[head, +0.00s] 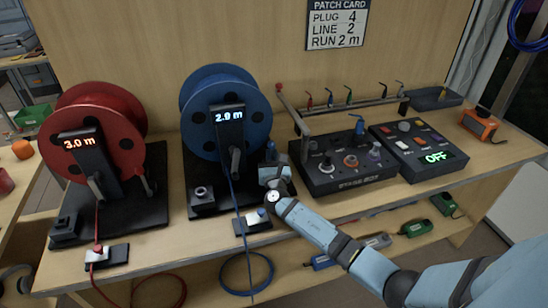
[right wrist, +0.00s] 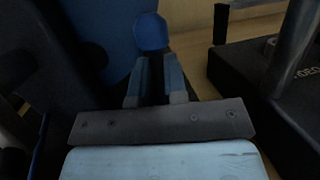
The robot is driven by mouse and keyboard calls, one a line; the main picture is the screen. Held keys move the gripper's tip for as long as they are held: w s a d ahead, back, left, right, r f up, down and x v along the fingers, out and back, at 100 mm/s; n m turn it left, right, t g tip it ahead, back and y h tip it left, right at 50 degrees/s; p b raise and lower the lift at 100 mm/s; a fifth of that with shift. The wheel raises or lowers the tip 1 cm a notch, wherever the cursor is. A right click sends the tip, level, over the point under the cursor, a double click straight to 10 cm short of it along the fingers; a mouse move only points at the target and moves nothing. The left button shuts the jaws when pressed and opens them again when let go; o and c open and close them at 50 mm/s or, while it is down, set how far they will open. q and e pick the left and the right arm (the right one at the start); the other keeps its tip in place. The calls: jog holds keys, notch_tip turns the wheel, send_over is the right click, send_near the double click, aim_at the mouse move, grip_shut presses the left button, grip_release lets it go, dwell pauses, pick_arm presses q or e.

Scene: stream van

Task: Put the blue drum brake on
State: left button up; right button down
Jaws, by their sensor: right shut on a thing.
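The blue drum (head: 226,108) stands on a black base, and its display reads 2.9 m. The brake lever's blue knob (head: 271,150) is at the right side of that base. My right gripper (head: 271,169) is there, with its fingers shut on the brake lever. In the right wrist view, the blue knob (right wrist: 150,32) shows just beyond the fingertips of my right gripper (right wrist: 155,65). The lever's shaft is mostly hidden by the fingers, so I cannot tell its exact angle. My left gripper is not in view.
The red drum (head: 96,130), reading 3.0 m, stands at the left. A black control box (head: 345,172) is close on the right, and a panel (head: 420,150) showing OFF lies beyond it. A blue line runs from the blue drum down past a small block (head: 253,221) at the bench's front edge.

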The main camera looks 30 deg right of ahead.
jog(key=shift+w+d+r, duration=0.15)
jog(key=shift+w+r, duration=0.05)
jog(key=shift+r, duration=0.35)
jog(key=c, duration=1.1)
grip_release()
jog(key=shift+s+f, duration=0.15)
pick_arm(q)
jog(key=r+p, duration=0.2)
jog(key=p, duration=0.1)
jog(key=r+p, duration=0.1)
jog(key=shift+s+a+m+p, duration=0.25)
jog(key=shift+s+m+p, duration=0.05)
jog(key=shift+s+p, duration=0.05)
pick_arm(e)
notch_tip(320, 180, up, 20)
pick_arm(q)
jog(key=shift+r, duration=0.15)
